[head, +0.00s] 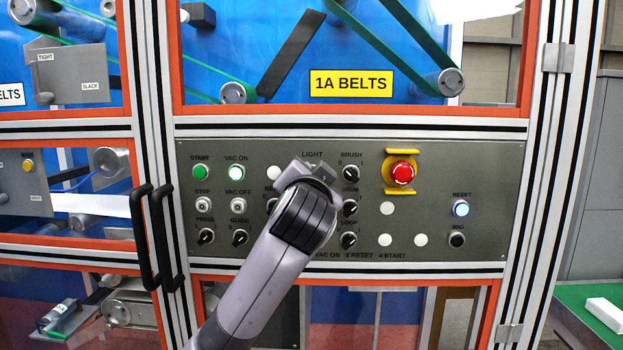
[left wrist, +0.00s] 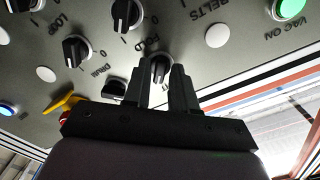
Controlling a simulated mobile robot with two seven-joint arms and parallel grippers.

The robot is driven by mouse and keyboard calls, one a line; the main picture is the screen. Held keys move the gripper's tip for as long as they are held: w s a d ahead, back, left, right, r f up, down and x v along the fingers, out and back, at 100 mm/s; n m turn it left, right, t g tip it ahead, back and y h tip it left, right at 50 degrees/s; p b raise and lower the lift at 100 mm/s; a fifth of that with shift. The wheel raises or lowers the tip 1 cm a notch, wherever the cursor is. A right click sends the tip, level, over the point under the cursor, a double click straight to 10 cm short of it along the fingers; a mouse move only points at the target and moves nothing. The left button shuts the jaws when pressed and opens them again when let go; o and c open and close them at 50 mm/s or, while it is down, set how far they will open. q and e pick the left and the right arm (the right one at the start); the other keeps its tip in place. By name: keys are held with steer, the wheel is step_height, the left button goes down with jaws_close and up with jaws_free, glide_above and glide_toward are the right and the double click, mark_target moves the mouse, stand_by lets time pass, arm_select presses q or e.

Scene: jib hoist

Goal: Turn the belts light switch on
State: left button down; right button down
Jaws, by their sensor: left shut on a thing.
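The grey control panel (head: 480,180) carries a LIGHT label in its upper middle, and my left gripper (head: 311,176) covers the switch under that label in the head view. In the left wrist view, which sees the panel upside down, the light switch (left wrist: 160,67) is a black rotary knob on a silver ring. My left gripper (left wrist: 165,75) has its two dark fingers on either side of this knob, shut on it. Its label and pointer are partly hidden by the fingers, so I cannot tell its setting. My right gripper is in neither view.
The BRUSH knob (head: 351,172), DRUM knob (head: 350,207) and LOOP knob (head: 348,240) stand close to the right of my gripper. A red emergency button (head: 402,173) with a yellow guard sticks out further right. Black door handles (head: 150,240) stand at the left.

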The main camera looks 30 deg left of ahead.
arm_select(q)
steer(key=shift+m, duration=0.6)
steer(key=c, duration=1.1)
jaws_free()
steer(key=shift+c, duration=0.2)
steer(key=b+v, duration=0.1)
steer(key=v, duration=0.6)
steer(key=shift+s, duration=0.1)
